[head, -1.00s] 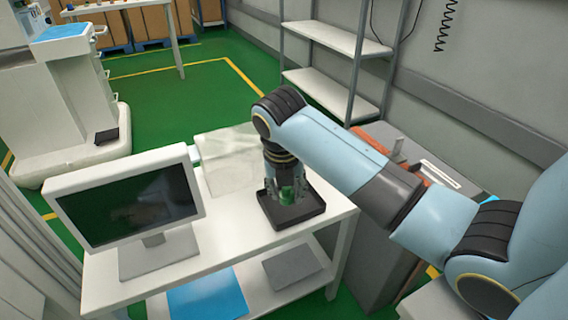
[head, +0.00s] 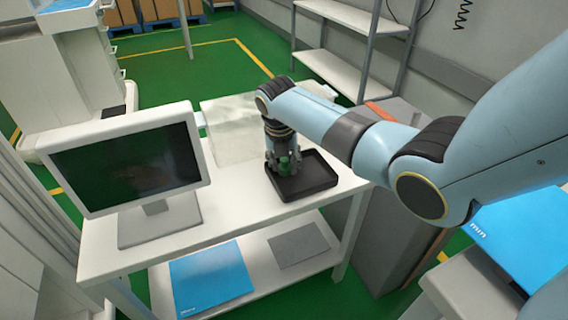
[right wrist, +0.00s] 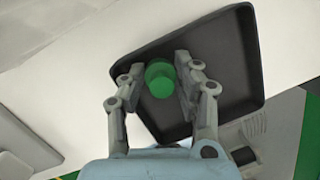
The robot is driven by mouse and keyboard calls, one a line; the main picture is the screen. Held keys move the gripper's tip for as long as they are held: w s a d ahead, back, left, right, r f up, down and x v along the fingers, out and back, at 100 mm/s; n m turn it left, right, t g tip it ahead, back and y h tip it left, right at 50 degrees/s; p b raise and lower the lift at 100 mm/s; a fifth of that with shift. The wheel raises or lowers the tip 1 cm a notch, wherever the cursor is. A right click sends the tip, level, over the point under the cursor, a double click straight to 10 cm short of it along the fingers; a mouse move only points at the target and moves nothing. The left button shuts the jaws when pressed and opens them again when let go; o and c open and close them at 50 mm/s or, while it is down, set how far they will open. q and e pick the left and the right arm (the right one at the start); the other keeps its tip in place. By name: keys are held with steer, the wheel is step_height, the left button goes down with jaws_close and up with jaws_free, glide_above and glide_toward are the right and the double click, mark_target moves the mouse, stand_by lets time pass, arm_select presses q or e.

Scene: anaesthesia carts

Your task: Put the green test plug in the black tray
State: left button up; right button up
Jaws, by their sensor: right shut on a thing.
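The black tray (head: 312,181) lies on the white table's top, right of the monitor. My right gripper (head: 284,168) points down over the tray's left part, shut on the green test plug (head: 284,161). In the right wrist view the plug (right wrist: 160,79) sits between the two fingers (right wrist: 160,88), over the tray (right wrist: 222,60) near its left wall. I cannot tell whether the plug touches the tray floor. My left gripper is not in view.
A monitor (head: 130,160) stands on the white table (head: 232,208) left of the tray. A translucent sheet or box (head: 232,128) lies behind. A blue sheet (head: 210,277) and a grey one (head: 298,245) lie on the lower shelf. A grey cabinet (head: 382,235) stands to the right.

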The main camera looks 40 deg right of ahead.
steer(key=o, duration=0.7)
steer(key=p+v, duration=0.4)
steer(key=v, duration=0.8)
steer(key=shift+r, duration=0.1)
